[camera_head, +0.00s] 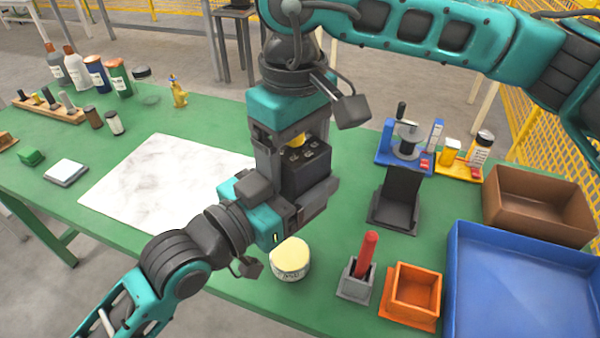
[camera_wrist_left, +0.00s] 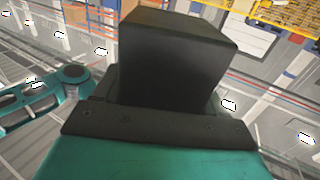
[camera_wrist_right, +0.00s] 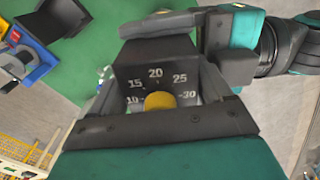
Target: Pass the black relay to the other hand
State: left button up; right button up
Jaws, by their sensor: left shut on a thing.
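The black relay (camera_head: 308,172) is a dark box held upright above the green table, between my two grippers. My left gripper (camera_head: 290,200) is shut on its lower part; in the left wrist view the relay (camera_wrist_left: 175,60) shows as a plain dark block. My right gripper (camera_head: 292,138) comes down from above over the relay's top. In the right wrist view the relay's face (camera_wrist_right: 155,75) shows a printed scale and a yellow knob, with my right fingers at its sides. Whether they press on it cannot be told.
A white sheet (camera_head: 165,185) lies left on the green table (camera_head: 225,275). A round yellow-topped jar (camera_head: 290,258) stands below my left gripper. A dark stand (camera_head: 397,200), a red-handled tool in a grey holder (camera_head: 358,285), an orange box (camera_head: 412,295) and a blue tray (camera_head: 520,240) are right.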

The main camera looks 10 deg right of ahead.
jog(key=o, duration=0.4)
jog(key=shift+s, duration=0.1)
jog(key=shift+c, duration=0.2)
jog(key=shift+s+a+f, duration=0.1)
jog(key=shift+s+a, duration=0.05)
jog(key=r, duration=1.2)
jog(key=shift+w+d+r, duration=0.1)
jog(key=shift+w+d, duration=0.1)
jog(key=shift+w, duration=0.05)
